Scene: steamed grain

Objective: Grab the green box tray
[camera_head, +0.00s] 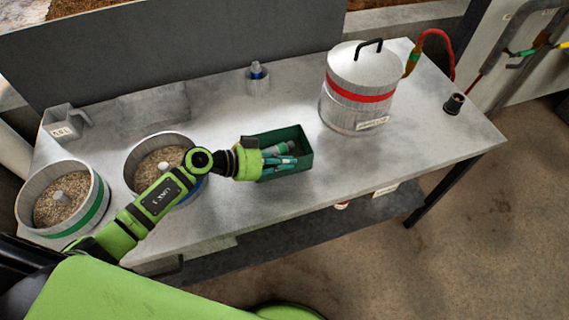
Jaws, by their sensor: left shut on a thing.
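The green box tray (303,160) is a small open dark green box on the grey metal table, near the middle of its front part. My left gripper (284,159) reaches it from the left. Its fingers are at the tray's left side and over its inside, and they are shut on the tray. The gripper hides the tray's left end and part of its inside. I cannot tell what else lies in the tray. My right gripper does not show.
A lidded metal pot (357,110) with a red band stands right of the tray. Two round grain containers (82,222) (130,168) stand at the left. The table (420,140) is clear at the right front.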

